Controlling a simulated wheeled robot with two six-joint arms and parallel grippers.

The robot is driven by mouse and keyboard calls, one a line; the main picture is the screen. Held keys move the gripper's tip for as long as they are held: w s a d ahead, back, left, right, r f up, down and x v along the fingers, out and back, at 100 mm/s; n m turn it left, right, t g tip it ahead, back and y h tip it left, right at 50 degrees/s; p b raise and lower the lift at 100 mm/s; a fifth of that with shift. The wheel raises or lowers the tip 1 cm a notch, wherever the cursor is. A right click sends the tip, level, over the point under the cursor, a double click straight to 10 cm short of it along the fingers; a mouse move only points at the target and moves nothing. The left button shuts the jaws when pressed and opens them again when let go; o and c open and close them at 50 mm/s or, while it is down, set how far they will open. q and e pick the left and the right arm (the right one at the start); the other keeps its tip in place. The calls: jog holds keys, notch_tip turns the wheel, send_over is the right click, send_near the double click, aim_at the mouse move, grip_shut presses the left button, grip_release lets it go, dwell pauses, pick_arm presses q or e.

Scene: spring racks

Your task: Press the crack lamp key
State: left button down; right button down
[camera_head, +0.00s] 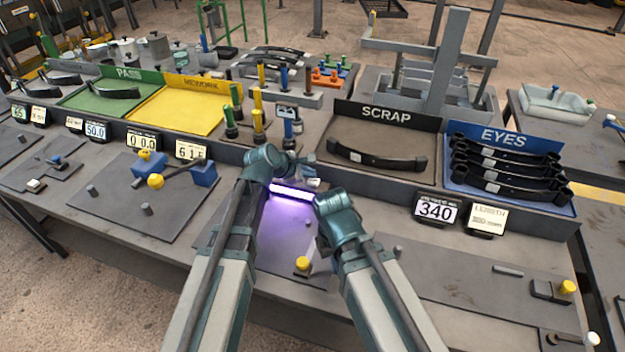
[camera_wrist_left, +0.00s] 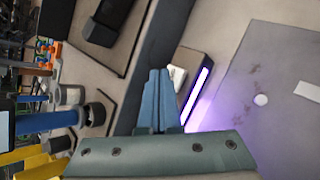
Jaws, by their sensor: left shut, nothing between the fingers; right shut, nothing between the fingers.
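The crack lamp (camera_head: 292,191) is a dark bar with a glowing violet-white strip at the back of a grey plate, and violet light falls on the plate. It also shows in the left wrist view (camera_wrist_left: 196,95). A small pale key (camera_wrist_left: 177,77) sits beside the lamp's end; in the head view it is partly hidden by my gripper. My left gripper (camera_head: 305,168) is shut and empty, its fingertips (camera_wrist_left: 160,74) close beside the key; contact cannot be told. My right gripper (camera_head: 324,243) is shut and empty, low over the plate's right side, partly hidden by its wrist.
A yellow knob (camera_head: 302,263) stands on the plate near its front. The SCRAP tray (camera_head: 345,177) holds one dark spring leaf, and the EYES tray (camera_head: 535,205) holds several. Upright gauges (camera_head: 258,125) stand behind my left gripper. A 340 display (camera_head: 435,210) stands to the right.

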aim_at(310, 182)
pick_arm(q)
jog(key=shift+f, duration=0.1)
pick_arm(e)
jog(key=shift+f, duration=0.15)
dwell(0.4)
pick_arm(q)
jog(key=shift+f+b, duration=0.3)
jog(key=shift+b, duration=0.15)
pick_arm(e)
jog(key=shift+f, duration=0.3)
pick_arm(q)
jog(key=shift+f, duration=0.1)
pick_arm(e)
jog(key=shift+f, duration=0.1)
jog(key=shift+r, duration=0.2)
pick_arm(q)
jog(key=shift+r+p, duration=0.45)
jog(key=shift+r, duration=0.1)
pick_arm(e)
jog(key=shift+r, duration=0.4)
